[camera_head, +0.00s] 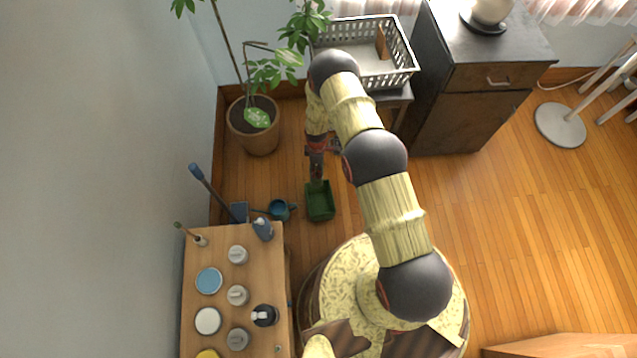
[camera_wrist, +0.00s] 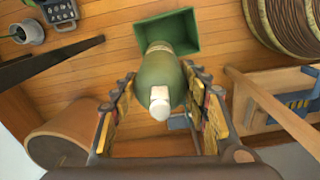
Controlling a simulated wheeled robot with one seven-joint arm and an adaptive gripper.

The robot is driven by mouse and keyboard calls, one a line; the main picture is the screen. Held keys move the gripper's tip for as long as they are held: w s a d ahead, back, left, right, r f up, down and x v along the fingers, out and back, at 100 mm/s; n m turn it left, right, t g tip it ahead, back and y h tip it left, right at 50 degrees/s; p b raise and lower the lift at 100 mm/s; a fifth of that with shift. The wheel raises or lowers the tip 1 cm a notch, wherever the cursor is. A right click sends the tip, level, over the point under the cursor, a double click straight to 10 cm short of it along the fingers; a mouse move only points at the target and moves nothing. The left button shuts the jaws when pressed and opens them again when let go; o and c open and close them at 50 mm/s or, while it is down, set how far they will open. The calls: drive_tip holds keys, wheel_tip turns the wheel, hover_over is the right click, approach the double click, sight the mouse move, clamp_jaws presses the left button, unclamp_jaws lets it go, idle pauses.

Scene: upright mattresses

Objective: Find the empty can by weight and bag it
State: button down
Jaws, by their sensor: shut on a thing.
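My gripper (camera_wrist: 160,118) is shut on a green bottle (camera_wrist: 160,80) with a white cap, which sits between its two jaws. In the head view my gripper (camera_head: 317,158) hangs low at the end of my arm, and the bottle is hard to make out there. A green open bin (camera_head: 320,203) stands on the floor just in front of the gripper. In the wrist view the bin (camera_wrist: 185,30) lies beyond the bottle, whose far end overlaps it in the picture. I cannot tell whether the bottle is inside it. No can is plainly recognisable.
A wooden table (camera_head: 262,345) at lower left holds several grey round-topped items, plates and a dark bottle (camera_head: 265,315). A blue watering can (camera_head: 278,210) stands left of the bin. A potted plant (camera_head: 255,135), grey basket (camera_head: 370,75) and dark cabinet (camera_head: 465,105) stand behind. The right floor is mostly clear.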

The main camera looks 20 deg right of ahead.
sight(319, 182)
drive_tip(key=s+f+n, duration=0.1)
drive_tip(key=f, duration=0.5)
drive_tip(key=s+f+n+b, duration=0.1)
drive_tip(key=f, duration=0.2)
drive_tip(key=shift+s+f+n, duration=0.25)
drive_tip(key=shift+s+n, duration=0.05)
drive_tip(key=shift+s, duration=0.05)
wheel_tip(319, 182, down, 15)
drive_tip(key=b, duration=0.9)
drive_tip(key=shift+f, duration=0.6)
idle(0.3)
drive_tip(key=c, duration=0.9)
unclamp_jaws()
drive_tip(key=shift+c, duration=0.3)
drive_tip(key=shift+c, duration=0.7)
